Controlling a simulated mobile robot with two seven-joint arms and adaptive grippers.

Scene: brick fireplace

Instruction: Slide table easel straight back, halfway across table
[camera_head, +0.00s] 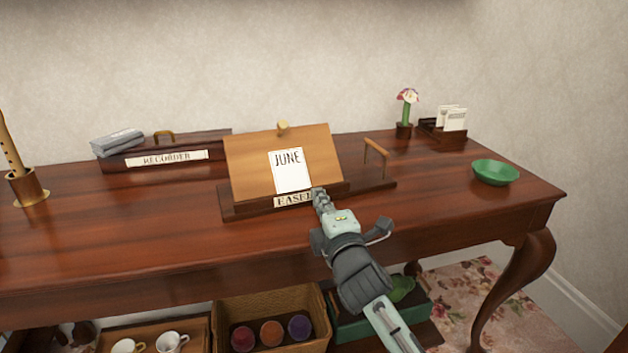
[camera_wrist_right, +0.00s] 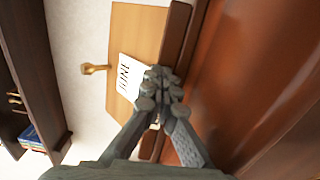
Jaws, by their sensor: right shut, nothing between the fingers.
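The table easel (camera_head: 240,165) stands on the wooden table (camera_head: 130,235), a tilted board on a dark base with a "JUNE" card (camera_head: 290,170), an "EASEL" label (camera_head: 292,200) and a side handle (camera_head: 377,150). My right gripper (camera_head: 319,194) is shut and empty, its fingertips at the front edge of the easel base, over the label's right end. In the right wrist view the shut fingers (camera_wrist_right: 160,78) overlap the easel's lower ledge (camera_wrist_right: 172,45) beside the card (camera_wrist_right: 130,75); I cannot tell whether they touch. My left gripper is not in view.
Behind left is the recorder box (camera_head: 190,145) with a grey cloth (camera_head: 117,140). A recorder in a brass holder (camera_head: 27,185) stands far left. A flower vase (camera_head: 404,130), card holder (camera_head: 440,130) and green bowl (camera_head: 495,172) are right. Bare tabletop lies behind the easel.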

